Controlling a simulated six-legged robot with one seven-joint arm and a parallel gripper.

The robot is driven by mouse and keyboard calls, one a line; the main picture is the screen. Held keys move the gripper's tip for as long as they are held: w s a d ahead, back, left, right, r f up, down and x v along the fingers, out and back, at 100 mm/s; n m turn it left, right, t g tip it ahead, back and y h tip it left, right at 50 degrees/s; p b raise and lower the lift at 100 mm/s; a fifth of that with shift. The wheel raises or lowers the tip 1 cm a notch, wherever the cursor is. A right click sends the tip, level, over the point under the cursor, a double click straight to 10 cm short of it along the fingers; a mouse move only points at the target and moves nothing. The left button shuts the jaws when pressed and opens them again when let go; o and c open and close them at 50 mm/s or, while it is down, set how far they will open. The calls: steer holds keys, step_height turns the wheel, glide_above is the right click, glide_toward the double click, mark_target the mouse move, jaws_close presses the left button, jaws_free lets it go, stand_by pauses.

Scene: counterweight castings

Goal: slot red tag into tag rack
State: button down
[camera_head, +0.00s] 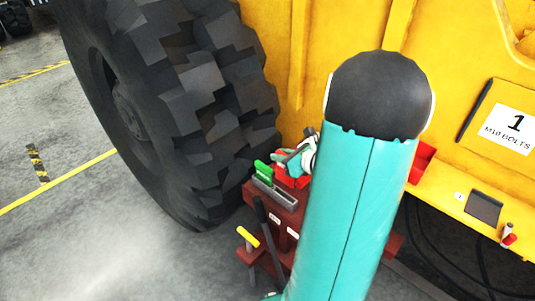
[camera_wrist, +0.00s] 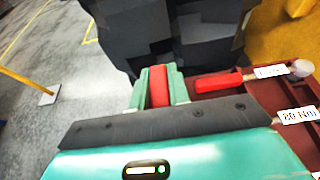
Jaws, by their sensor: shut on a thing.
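My gripper (camera_wrist: 159,92) is shut on the red tag (camera_wrist: 158,84), which stands between its two teal fingers in the wrist view. In the head view, my gripper (camera_head: 296,163) is partly hidden behind my arm, over the dark red stand. A grey slotted block (camera_head: 282,196), which looks like the tag rack, sits on the stand just left of and in front of my gripper. A green tag (camera_head: 263,169) stands at its back left. The rack cannot be made out in the wrist view, and whether the red tag touches it cannot be told.
The dark red stand (camera_wrist: 273,99) holds a red-handled tool (camera_wrist: 218,83) and an "80 Nm" label (camera_wrist: 298,115). A huge black tyre (camera_head: 190,100) rises behind it. A yellow-handled tool (camera_head: 248,237) hangs at the stand's front left. Open floor lies left.

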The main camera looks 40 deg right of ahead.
mark_target(282, 173)
steer(key=shift+s+d, duration=0.25)
steer(key=shift+w+f, duration=0.25)
steer(key=shift+w, duration=0.1)
steer(key=shift+s+f, duration=0.35)
steer(key=shift+f, duration=0.1)
step_height(282, 173, down, 4)
steer(key=shift+w+f, duration=0.1)
steer(key=shift+w, duration=0.1)
steer(key=shift+f, duration=0.8)
steer(key=shift+f, duration=0.35)
